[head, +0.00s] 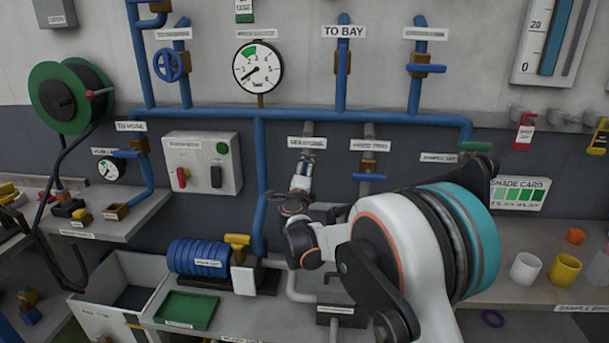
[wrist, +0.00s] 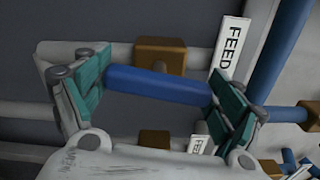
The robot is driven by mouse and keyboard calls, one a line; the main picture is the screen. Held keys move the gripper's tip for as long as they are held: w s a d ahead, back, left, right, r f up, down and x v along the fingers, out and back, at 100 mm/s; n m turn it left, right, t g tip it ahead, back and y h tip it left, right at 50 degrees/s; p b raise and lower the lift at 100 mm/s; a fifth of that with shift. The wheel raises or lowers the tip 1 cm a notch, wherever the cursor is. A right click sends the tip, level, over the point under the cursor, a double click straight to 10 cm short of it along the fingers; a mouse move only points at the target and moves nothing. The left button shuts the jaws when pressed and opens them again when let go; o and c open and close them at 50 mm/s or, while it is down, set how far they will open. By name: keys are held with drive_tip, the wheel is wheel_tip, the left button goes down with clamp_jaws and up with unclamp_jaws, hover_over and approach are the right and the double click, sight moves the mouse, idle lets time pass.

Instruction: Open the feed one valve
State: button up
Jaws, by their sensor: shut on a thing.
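The feed one valve has a brass body (wrist: 160,55) on a grey pipe and a blue lever (wrist: 160,86). Its label (head: 307,142) is above my gripper in the head view. My gripper (wrist: 160,95) is shut on the blue lever, with one teal-padded finger at each end of it. In the wrist view the lever lies nearly in line with its pipe, slightly tilted. In the head view my gripper (head: 304,172) hides most of this valve.
The feed two valve (head: 369,177) is close to the right, its blue lever crosswise to its pipe. A blue main pipe (head: 220,113) runs above. A switch box (head: 202,162) is to the left. A bench with a blue coil (head: 198,259) and green tray (head: 188,310) is below.

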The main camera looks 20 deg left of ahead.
drive_tip(key=o, duration=0.9)
drive_tip(key=v, duration=1.2)
drive_tip(key=shift+a+f, duration=0.1)
